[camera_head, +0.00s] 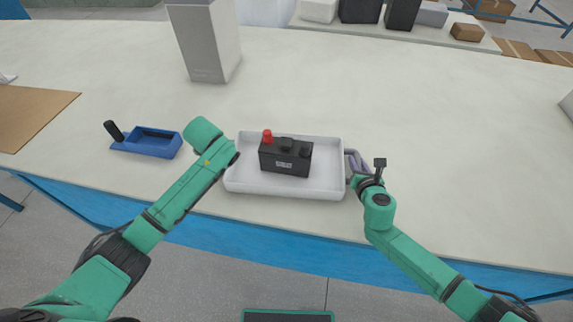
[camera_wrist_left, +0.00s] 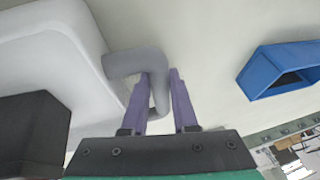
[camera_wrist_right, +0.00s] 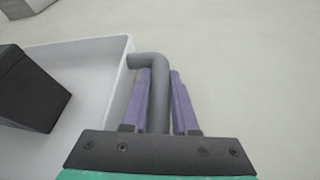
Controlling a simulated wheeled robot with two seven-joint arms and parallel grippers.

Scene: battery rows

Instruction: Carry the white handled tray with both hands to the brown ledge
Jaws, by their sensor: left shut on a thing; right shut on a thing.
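The white tray (camera_head: 240,184) sits on the pale table near its front edge and holds a black battery (camera_head: 285,158) with a red terminal cap. The brown ledge (camera_head: 35,112) is the flat brown area at the table's far left. My right gripper (camera_head: 355,165) is shut on the tray's grey right handle, which shows in the right wrist view (camera_wrist_right: 150,62). My left gripper (camera_wrist_left: 160,95) is shut on the grey left handle (camera_wrist_left: 125,62); in the head view my left arm hides this grip.
A blue bin (camera_head: 150,144) with a black handle stands between the tray and the brown area. A tall grey box (camera_head: 206,45) stands behind. Several boxes sit on a bench at the back.

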